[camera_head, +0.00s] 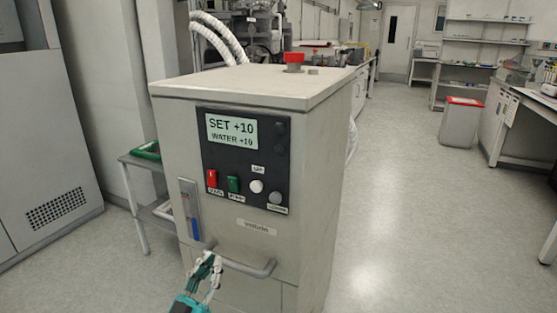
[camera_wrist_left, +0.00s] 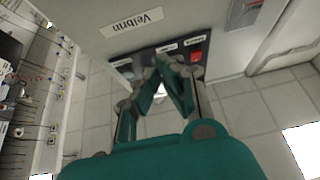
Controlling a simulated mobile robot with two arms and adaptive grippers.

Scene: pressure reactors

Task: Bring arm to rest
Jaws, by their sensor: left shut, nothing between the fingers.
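My left gripper (camera_head: 208,257) is low in the head view, in front of the cabinet's lower front and beside the left end of its grey bar handle (camera_head: 248,268). Its fingers are closed together with nothing between them. In the left wrist view the teal and grey fingers (camera_wrist_left: 168,62) meet in front of a dark panel with a red switch (camera_wrist_left: 196,56). I cannot tell whether the fingers touch the handle. My right gripper is in neither view.
The grey cabinet (camera_head: 225,238) has a display (camera_head: 231,131) reading SET +10, WATER +10, with a red switch (camera_head: 212,178) and green switch (camera_head: 234,184). A red knob (camera_head: 294,60) is on top. A low side table (camera_head: 140,162) stands left. Open floor (camera_head: 400,200) lies right.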

